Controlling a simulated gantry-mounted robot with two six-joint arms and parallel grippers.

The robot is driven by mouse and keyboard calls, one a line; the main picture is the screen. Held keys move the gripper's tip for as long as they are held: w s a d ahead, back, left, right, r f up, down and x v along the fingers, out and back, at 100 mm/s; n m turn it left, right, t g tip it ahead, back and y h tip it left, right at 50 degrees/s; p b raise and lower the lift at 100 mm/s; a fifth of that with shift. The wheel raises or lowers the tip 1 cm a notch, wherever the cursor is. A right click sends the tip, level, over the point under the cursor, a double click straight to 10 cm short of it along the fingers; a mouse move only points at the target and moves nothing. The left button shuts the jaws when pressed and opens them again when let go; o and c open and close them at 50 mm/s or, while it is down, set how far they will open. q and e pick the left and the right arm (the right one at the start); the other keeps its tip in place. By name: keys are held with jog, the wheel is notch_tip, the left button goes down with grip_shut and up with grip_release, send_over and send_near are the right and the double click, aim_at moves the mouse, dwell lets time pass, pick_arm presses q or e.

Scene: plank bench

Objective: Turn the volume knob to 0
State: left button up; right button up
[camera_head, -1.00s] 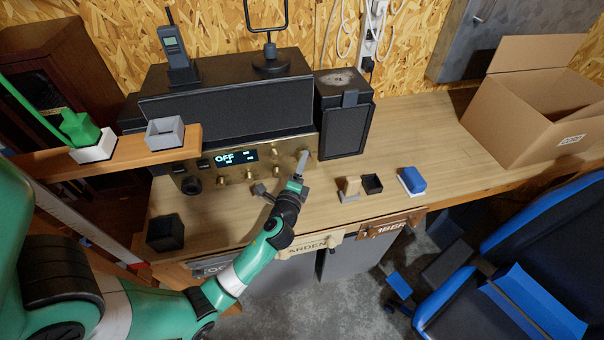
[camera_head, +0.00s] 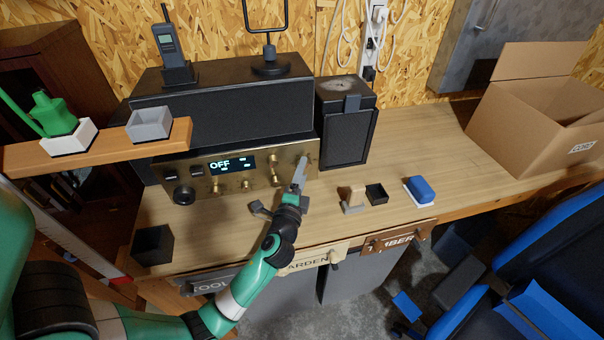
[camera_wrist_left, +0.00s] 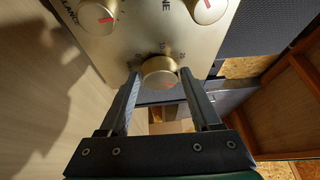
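The gold amplifier panel (camera_head: 205,180) sits under the black speaker bar on the bench, with a display (camera_head: 232,163) reading OFF. It carries several gold knobs and a larger dark knob (camera_head: 183,194) at its left. My left gripper (camera_head: 302,163) is at the panel's right end. My right gripper is not in view.
A black speaker (camera_head: 345,135) stands close right of the panel. A wooden shelf (camera_head: 95,150) with a grey box juts out at left. A small wooden block, black box and blue item (camera_head: 420,189) lie right of the arm. A cardboard box (camera_head: 520,125) stands at far right.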

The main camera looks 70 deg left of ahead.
pick_arm(q)
jog(key=shift+o, duration=1.4)
jog(key=shift+d, duration=0.1)
jog(key=v, duration=1.1)
jog(key=shift+s+d, duration=0.15)
jog(key=shift+s, duration=0.1)
